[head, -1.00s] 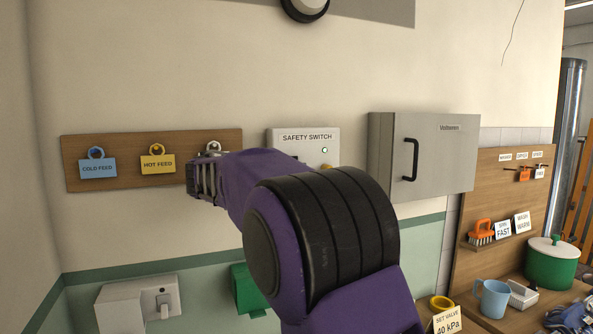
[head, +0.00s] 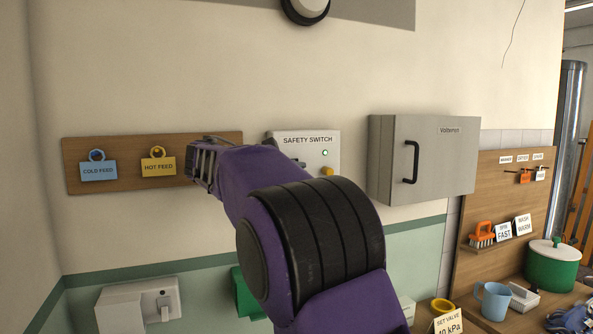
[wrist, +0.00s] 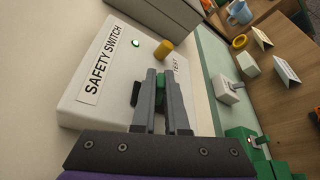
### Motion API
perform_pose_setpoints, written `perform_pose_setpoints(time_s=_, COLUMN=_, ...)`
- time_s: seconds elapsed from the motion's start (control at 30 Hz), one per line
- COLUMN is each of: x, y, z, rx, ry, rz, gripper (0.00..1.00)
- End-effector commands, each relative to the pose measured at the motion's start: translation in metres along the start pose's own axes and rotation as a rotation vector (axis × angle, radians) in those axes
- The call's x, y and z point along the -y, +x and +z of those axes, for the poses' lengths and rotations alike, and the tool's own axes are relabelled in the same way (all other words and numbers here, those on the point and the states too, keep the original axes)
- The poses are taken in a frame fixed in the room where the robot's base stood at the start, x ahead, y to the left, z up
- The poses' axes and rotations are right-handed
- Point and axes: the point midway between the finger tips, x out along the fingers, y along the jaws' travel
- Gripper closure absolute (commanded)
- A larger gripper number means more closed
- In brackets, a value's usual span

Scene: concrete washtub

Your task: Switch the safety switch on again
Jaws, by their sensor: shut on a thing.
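The safety switch (head: 310,140) is a pale wall box with a printed label, a lit green lamp (head: 325,153) and a yellow test button (head: 328,171). In the wrist view the box (wrist: 88,103) fills the left side, with its lamp (wrist: 136,43) and yellow button (wrist: 163,49) beyond my fingers. My gripper (wrist: 160,80) is at the box face, shut on a small green switch lever (wrist: 160,84) between its grey fingers. A dark piece (wrist: 135,93) sits just left of the fingers. In the head view my purple arm hides the lever and fingertips.
A wooden board (head: 120,188) with a blue cold feed tag (head: 98,172) and a yellow hot feed tag (head: 158,168) hangs left of the switch. A grey cabinet (head: 440,160) is close on the right. A socket box (head: 120,310) is below left.

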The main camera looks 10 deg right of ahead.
Motion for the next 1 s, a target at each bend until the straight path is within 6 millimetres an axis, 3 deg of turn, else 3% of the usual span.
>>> perform_pose_setpoints(time_s=0.07, x=0.0, y=0.0, z=0.0, rx=0.0, ry=-0.001, rz=0.001, gripper=1.0)
perform_pose_setpoints(time_s=0.1, x=0.0, y=0.0, z=0.0, rx=0.0, ry=-0.001, rz=0.001, gripper=0.82)
perform_pose_setpoints(time_s=0.13, x=0.0, y=0.0, z=0.0, rx=0.0, ry=-0.001, rz=0.001, gripper=0.76)
perform_pose_setpoints(time_s=0.43, x=0.0, y=-0.001, z=0.0, rx=0.0, ry=0.001, rz=0.001, gripper=0.76)
perform_pose_setpoints(time_s=0.57, x=0.0, y=-0.01, z=0.0, rx=-0.002, ry=0.001, rz=0.002, gripper=0.76)
perform_pose_setpoints(time_s=0.77, x=-0.001, y=-0.05, z=-0.001, rx=-0.005, ry=0.001, rz=0.003, gripper=0.76)
perform_pose_setpoints(time_s=1.0, x=-0.001, y=-0.11, z=-0.001, rx=-0.005, ry=0.0, rz=0.003, gripper=0.76)
